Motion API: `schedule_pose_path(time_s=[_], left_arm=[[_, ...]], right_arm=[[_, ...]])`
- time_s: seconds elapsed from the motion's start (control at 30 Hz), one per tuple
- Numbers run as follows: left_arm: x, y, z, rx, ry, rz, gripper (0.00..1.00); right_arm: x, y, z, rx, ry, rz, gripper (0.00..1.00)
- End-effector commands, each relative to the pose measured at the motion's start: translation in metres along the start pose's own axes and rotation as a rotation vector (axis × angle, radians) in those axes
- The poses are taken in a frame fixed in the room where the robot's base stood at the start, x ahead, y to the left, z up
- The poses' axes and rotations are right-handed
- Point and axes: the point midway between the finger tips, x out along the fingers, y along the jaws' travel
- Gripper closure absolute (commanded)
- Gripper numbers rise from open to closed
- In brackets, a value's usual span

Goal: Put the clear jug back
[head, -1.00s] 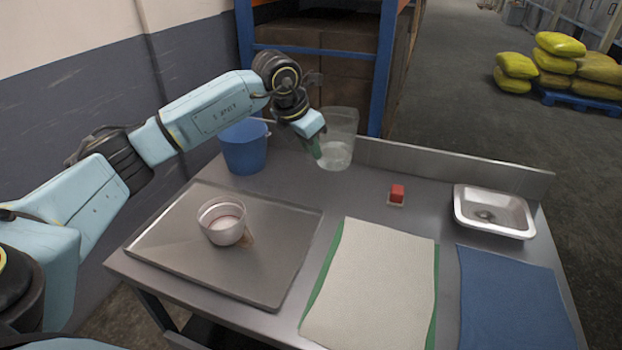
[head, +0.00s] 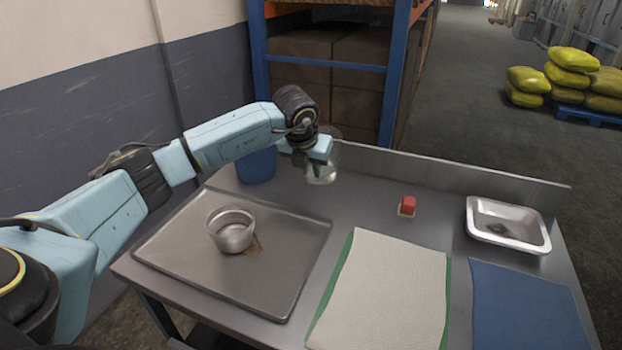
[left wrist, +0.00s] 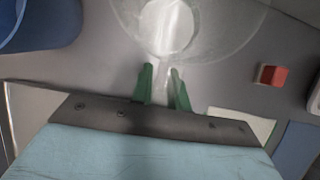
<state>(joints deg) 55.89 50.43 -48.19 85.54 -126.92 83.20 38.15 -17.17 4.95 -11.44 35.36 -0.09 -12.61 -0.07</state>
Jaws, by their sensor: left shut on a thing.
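The clear jug (head: 322,171) is at the back of the metal table, beside the blue bucket, partly hidden behind my left gripper (head: 316,168) in the head view. In the left wrist view the jug (left wrist: 215,30) shows from above, with a pale round patch in its middle. My left gripper's green fingers (left wrist: 164,90) are shut on the jug's handle (left wrist: 161,82). I cannot tell whether the jug's base touches the table. My right gripper is not in view.
A blue bucket (head: 256,168) stands left of the jug. A metal tray (head: 180,250) holds a pot (head: 232,232) beside a brown stain.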

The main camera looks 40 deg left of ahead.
Motion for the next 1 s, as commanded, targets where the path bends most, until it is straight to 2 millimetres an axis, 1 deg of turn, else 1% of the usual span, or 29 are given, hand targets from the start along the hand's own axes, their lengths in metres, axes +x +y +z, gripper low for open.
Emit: schedule_pose_path(time_s=[0.1,0.2,0.4,0.43,0.57,0.87,0.97,1.0], left_arm=[[0.017,0.000,-0.008,0.000,0.002,0.001,1.00],[0.026,0.000,-0.012,0.001,0.001,0.000,1.00],[0.027,0.000,-0.012,0.001,0.000,-0.001,1.00],[0.028,0.000,-0.013,0.001,0.002,0.000,0.79],[0.028,0.000,-0.013,0.002,0.002,0.000,0.62],[0.026,0.000,-0.012,0.001,0.001,0.000,0.61],[0.019,0.001,-0.011,0.001,-0.001,0.000,0.61],[0.013,0.000,-0.011,0.002,-0.002,0.000,0.61]], right_arm=[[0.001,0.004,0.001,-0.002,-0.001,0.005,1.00],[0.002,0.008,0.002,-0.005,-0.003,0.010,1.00],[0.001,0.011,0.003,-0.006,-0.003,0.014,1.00],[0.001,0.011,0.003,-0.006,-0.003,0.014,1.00],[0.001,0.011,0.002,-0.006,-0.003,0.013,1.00],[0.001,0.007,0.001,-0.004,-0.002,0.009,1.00],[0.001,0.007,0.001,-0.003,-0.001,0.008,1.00],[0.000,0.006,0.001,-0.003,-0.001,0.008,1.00]])
